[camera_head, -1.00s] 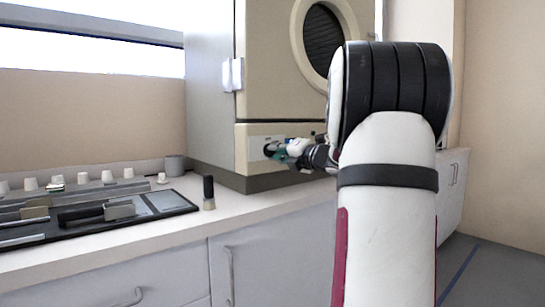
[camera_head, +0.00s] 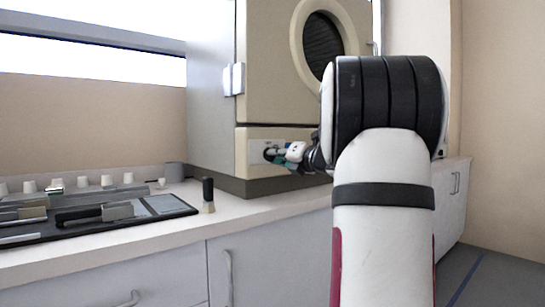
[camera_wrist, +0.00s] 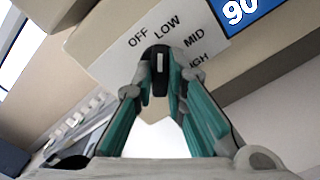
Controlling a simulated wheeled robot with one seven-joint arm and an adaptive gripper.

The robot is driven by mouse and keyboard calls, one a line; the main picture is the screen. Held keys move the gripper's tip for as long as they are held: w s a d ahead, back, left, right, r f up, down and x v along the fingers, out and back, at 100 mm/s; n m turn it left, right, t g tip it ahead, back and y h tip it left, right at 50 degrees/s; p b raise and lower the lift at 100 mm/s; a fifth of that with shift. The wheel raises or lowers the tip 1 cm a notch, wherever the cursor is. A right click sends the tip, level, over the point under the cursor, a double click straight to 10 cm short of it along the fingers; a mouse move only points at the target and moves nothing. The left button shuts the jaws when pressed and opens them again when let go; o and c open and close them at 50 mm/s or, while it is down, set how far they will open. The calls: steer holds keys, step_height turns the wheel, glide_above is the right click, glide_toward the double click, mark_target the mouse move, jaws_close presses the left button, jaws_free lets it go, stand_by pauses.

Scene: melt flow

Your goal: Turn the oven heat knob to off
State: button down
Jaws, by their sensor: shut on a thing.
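The oven (camera_head: 265,75) is a beige cabinet with a round dark window, standing on the counter. Its heat knob (camera_wrist: 160,58) is dark with a white mark, on a pale plate lettered OFF, LOW, MID and HIGH. The mark points up in the wrist view, between OFF and LOW and nearer LOW. My gripper (camera_wrist: 158,74) is shut on the knob, with one teal-lined finger on each side. In the head view my gripper (camera_head: 286,154) is at the panel below the oven door, and the knob is small and partly hidden there.
A blue display (camera_wrist: 243,10) reading 90 is beside the plate. On the counter (camera_head: 190,228) are a black-handled tool (camera_head: 208,194), a grey cup (camera_head: 174,172), a dark tray (camera_head: 165,205) and several small white cups. Bare counter lies in front of the oven.

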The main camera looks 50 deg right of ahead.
steer(key=n, duration=0.4)
steer(key=shift+n, duration=0.4)
steer(key=shift+n, duration=0.5)
steer(key=c, duration=2)
jaws_free()
steer(key=shift+n, duration=0.5)
steer(key=shift+c, duration=0.2)
steer(key=o, duration=0.5)
